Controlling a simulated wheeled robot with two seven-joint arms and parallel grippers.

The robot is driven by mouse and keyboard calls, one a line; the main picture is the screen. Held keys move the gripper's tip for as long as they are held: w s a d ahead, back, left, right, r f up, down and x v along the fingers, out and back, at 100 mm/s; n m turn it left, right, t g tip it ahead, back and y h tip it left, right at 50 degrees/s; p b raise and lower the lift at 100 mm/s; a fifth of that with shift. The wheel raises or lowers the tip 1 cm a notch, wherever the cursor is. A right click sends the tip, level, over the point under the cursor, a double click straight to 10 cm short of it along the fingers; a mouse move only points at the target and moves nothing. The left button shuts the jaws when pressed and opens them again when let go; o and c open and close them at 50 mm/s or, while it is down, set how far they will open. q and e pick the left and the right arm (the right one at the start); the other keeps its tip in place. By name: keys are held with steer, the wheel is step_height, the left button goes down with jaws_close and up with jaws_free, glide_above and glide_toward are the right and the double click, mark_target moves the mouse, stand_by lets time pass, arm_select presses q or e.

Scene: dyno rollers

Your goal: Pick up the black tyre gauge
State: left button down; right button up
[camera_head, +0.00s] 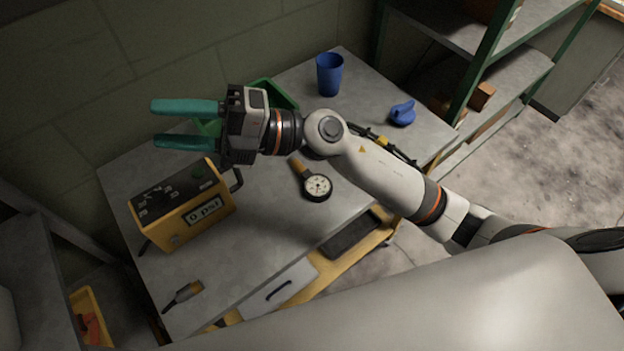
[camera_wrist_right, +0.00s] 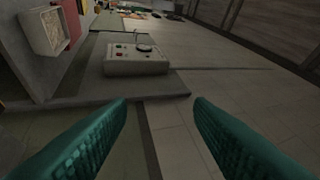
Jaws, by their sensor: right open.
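The tyre gauge (camera_head: 317,187) lies on the grey workbench (camera_head: 262,236). It has a round white dial in a black rim and a brown-orange stem pointing up and left. My right gripper (camera_head: 157,124) is open and empty, with teal fingers pointing left. It is held above the back left of the bench, up and left of the gauge and apart from it. In the right wrist view, nothing is between the open fingers (camera_wrist_right: 160,106), and I cannot make out the gauge. My left gripper is not in view.
A yellow box reading "0 psi" (camera_head: 202,218) stands at the bench's left. A green bin (camera_head: 272,93) is behind my right wrist, partly hidden. A blue cup (camera_head: 329,75) and a blue object (camera_head: 402,113) stand farther back. A small tool (camera_head: 183,295) lies near the front left.

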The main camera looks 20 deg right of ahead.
step_height(320, 180, down, 4)
steer(key=s+a+n+g+h, duration=0.1)
steer(key=n+g+h, duration=0.2)
steer(key=n+g, duration=0.1)
steer(key=n+t+h+p, duration=0.1)
steer(key=h+p, duration=0.1)
steer(key=h, duration=1.7)
glide_above(306, 173)
steer(key=f, duration=1.7)
steer(key=shift+w+d+f, duration=0.15)
steer(key=shift+d+f, duration=0.15)
steer(key=shift+f, duration=0.1)
steer(key=f, duration=0.1)
steer(key=f+p, duration=0.1)
steer(key=f, duration=0.3)
steer(key=shift+a+f+p, duration=0.25)
steer(key=shift+p, duration=0.1)
steer(key=shift+f, duration=0.4)
